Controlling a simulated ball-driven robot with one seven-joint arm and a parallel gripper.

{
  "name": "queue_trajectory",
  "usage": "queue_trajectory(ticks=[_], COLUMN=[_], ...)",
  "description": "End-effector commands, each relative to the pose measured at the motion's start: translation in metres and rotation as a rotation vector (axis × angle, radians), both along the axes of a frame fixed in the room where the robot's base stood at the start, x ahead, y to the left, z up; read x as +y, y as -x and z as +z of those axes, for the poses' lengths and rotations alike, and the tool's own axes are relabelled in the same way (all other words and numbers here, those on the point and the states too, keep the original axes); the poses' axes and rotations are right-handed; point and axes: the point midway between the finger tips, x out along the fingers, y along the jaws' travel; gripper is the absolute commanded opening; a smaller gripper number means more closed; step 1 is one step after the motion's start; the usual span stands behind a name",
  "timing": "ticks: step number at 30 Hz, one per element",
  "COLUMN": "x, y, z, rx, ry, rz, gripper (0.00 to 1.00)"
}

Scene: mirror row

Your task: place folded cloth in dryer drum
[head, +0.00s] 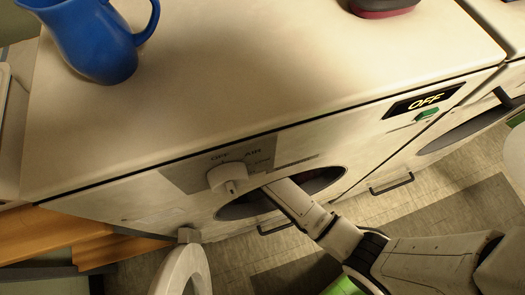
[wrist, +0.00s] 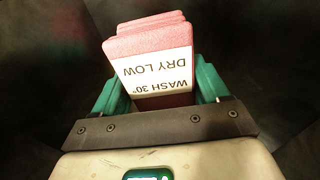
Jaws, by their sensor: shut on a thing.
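The dryer (head: 130,200) is a white machine with a dial and a round front opening. My arm reaches into the dryer drum (head: 322,182), and my gripper is hidden inside it in the head view. In the wrist view my gripper (wrist: 160,92) has its two green fingers shut on the folded cloth (wrist: 150,42). The cloth is pink-red with a white label reading "WASH 30° DRY LOW", upside down. Dark drum walls surround it. I cannot tell whether the cloth touches the drum.
A blue jug (head: 92,38) and a dark red object (head: 382,6) stand on the dryer top. The open round door (head: 182,272) hangs at the lower left of the opening.

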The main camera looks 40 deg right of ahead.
Motion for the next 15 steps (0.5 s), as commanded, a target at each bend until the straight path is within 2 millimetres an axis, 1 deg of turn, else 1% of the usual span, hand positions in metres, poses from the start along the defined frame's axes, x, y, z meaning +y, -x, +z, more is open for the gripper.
queue_trajectory(ticks=[1, 5, 9, 12, 15], x=[0.0, 0.0, 0.0, -0.001, -0.002], y=[-0.001, -0.001, -0.001, -0.002, -0.005], z=[-0.005, -0.012, -0.033, -0.044, -0.047], rx=[-0.002, -0.004, -0.002, -0.004, -0.005], ry=[0.001, 0.0, 0.001, 0.001, 0.0], rz=[-0.001, -0.001, -0.001, -0.002, -0.002], gripper=[0.42, 0.42, 0.42, 0.42, 0.42])
